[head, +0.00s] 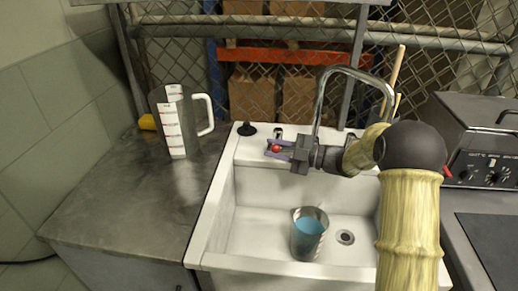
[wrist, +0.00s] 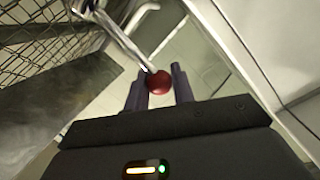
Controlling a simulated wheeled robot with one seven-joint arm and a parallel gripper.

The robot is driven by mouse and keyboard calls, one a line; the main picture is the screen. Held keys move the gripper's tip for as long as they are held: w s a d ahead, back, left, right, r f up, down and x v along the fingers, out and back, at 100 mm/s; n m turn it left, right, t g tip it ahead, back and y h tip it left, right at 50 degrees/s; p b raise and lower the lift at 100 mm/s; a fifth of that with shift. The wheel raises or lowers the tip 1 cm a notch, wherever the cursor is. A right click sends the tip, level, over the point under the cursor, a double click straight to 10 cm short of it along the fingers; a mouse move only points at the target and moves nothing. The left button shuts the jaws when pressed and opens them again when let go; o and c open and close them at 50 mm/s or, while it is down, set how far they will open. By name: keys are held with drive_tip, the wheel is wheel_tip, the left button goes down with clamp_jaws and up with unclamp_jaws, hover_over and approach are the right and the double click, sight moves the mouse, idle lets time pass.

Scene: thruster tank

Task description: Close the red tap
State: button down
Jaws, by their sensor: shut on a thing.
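The red tap knob (head: 275,149) is at the back left of the white sink, beside the tall curved metal faucet (head: 320,95). My gripper (head: 277,150) reaches in from the right, with its fingers pointing left around the knob. In the wrist view the red knob (wrist: 159,82) sits between the two dark fingers of my gripper (wrist: 159,90), which is shut on it. A metal bar runs from the knob to the upper left. The base of the tap is partly hidden. I cannot make out a water stream.
A cup of blue liquid (head: 309,236) stands in the sink (head: 250,225), left of the drain (head: 345,237). A measuring jug (head: 178,125) stands on the left counter (head: 100,200). A black stopper (head: 246,129) is on the back rim. A cooker (head: 485,140) is at right.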

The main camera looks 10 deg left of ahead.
drive_tip(key=shift+d+f, duration=0.15)
drive_tip(key=shift+f, duration=0.05)
idle(0.4)
drive_tip(key=c, duration=1.2)
unclamp_jaws()
drive_tip(key=shift+r, duration=0.1)
drive_tip(key=s+d, duration=0.1)
drive_tip(key=d, duration=1.6)
drive_tip(key=shift+s+d, duration=0.15)
drive_tip(key=shift+s, duration=0.2)
drive_tip(key=shift+g, duration=0.3)
